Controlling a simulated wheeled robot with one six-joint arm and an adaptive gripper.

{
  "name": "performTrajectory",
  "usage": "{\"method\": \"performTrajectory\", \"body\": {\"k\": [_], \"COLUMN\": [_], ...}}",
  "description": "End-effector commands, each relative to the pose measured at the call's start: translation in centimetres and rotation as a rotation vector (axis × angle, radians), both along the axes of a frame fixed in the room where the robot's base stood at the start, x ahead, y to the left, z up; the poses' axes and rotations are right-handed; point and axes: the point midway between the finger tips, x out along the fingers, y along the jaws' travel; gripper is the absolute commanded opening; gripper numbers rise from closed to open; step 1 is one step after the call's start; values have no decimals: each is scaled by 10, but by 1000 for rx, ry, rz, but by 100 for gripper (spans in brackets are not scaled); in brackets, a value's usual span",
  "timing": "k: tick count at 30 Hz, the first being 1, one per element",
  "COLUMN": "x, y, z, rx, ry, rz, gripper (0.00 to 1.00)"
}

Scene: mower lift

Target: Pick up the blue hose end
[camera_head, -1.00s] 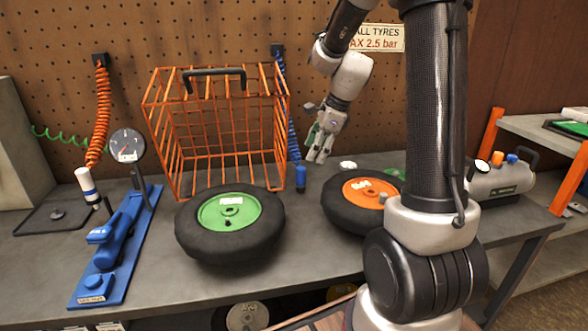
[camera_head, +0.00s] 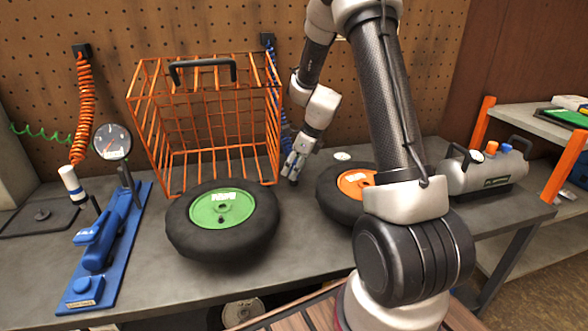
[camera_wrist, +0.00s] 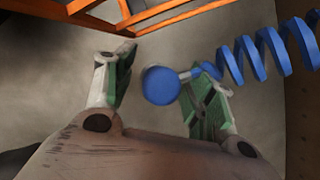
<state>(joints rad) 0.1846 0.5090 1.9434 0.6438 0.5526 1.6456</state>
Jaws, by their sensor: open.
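The blue hose (camera_head: 272,75) hangs coiled on the pegboard behind the right side of the orange wire basket. In the wrist view its coil (camera_wrist: 270,50) runs to the right, and the round blue hose end (camera_wrist: 161,86) lies between the two open fingers, nearer the right one. My gripper (camera_head: 290,174) is open beside the basket's right side, low over the bench, and hides the hose end in the head view. In the wrist view the green-padded fingers of my gripper (camera_wrist: 160,92) stand on both sides of the hose end. I cannot tell whether either finger touches it.
The orange wire basket (camera_head: 150,130) stands close to the left of my gripper. A tyre with a green hub (camera_head: 222,208) lies in front of it, and a tyre with an orange hub (camera_head: 353,182) lies to the right. A grey tank (camera_head: 487,172) stands further right.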

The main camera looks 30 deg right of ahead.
Motion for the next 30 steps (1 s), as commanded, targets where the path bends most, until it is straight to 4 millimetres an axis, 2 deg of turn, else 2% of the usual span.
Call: {"method": "performTrajectory", "body": {"k": [3, 12, 23, 30], "x": [0, 0, 0, 1], "y": [0, 0, 0, 0], "z": [1, 1, 6, 35], "rx": [0, 0, -1, -2], "ry": [0, 0, -3, -4], "rz": [1, 1, 2, 3], "gripper": [55, 2, 2, 2]}}
